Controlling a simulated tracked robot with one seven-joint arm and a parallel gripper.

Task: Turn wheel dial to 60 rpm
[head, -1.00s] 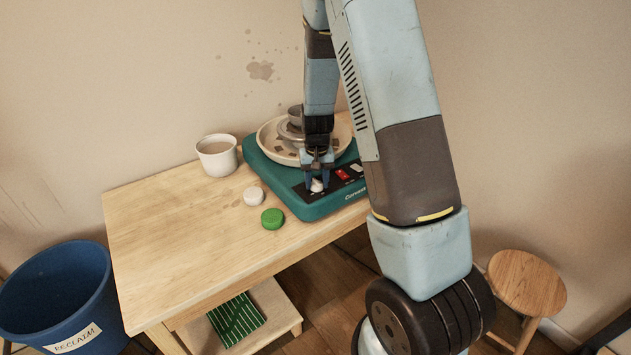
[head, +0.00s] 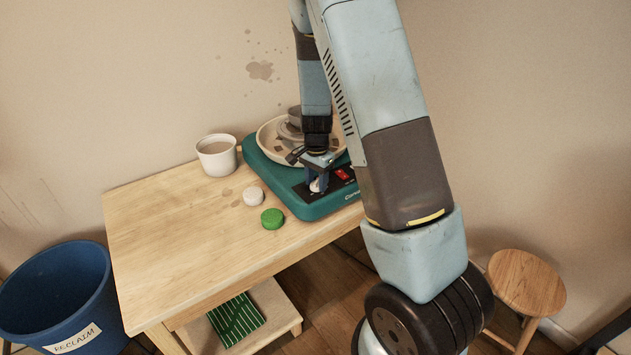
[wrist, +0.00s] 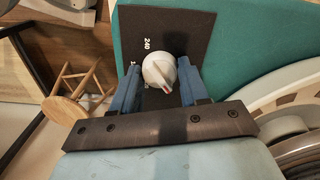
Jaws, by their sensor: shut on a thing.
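The wheel dial is a white round knob (wrist: 158,70) with a red pointer mark, set on a black panel (wrist: 185,32). In the wrist view the pointer faces down and slightly right, towards my gripper's base. The number 240 shows above the knob; another number to its left is partly covered. My gripper (wrist: 160,82) is shut on the knob, with a blue finger on each side. In the head view my gripper (head: 318,181) stands over the front of the teal pottery wheel (head: 312,211), and the knob (head: 315,186) is partly hidden by the fingers.
A red switch (head: 342,174) sits right of the knob. A white sponge-like disc (head: 253,196), a green disc (head: 272,218) and a cup (head: 217,156) stand on the table (head: 170,235) to the left. The wheel's pan (head: 268,137) is behind my gripper.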

